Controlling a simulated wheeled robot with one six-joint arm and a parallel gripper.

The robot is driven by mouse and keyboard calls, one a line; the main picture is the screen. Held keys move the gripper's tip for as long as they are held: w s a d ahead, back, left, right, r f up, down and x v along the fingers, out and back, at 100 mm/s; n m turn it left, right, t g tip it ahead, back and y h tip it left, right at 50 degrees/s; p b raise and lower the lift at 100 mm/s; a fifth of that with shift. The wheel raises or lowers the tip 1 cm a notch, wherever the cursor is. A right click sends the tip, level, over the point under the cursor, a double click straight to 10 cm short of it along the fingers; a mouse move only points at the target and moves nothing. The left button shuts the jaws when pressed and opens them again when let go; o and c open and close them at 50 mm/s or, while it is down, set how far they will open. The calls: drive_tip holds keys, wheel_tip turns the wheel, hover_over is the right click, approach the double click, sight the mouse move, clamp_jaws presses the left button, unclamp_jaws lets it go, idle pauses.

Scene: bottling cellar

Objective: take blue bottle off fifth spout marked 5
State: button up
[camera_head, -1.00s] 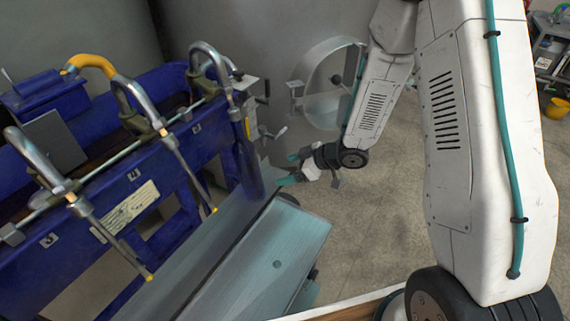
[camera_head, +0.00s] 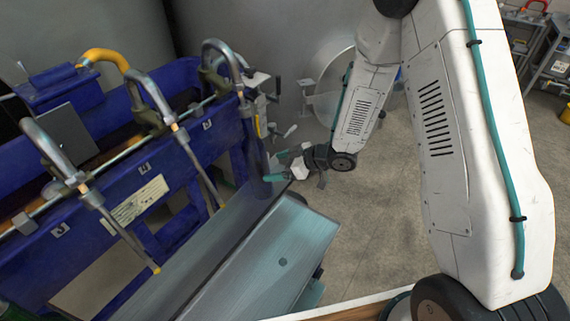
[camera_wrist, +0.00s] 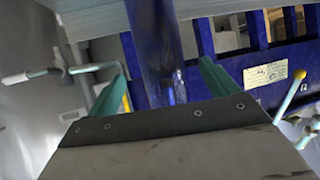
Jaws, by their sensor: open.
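The blue bottle (camera_head: 256,160) hangs upright on the fifth spout (camera_head: 222,50), beside the small label 5 (camera_head: 207,125), above the grey metal ledge. In the wrist view, the see-through dark blue bottle (camera_wrist: 157,45) stands between my two teal fingers, with a gap on each side. My gripper (camera_head: 272,167) is open at the lower part of the bottle, coming from the right. It also shows in the wrist view (camera_wrist: 162,78).
The blue filling machine (camera_head: 105,220) also carries the empty spouts 4 (camera_head: 150,92) and 3 (camera_head: 50,148) to the left. A grey metal ledge (camera_head: 265,260) runs along its front. A large grey tank with a round hatch (camera_head: 325,85) stands behind.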

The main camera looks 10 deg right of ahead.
sight(267, 167)
drive_tip(key=shift+x, duration=3.75)
clamp_jaws()
drive_tip(key=shift+f, duration=0.1)
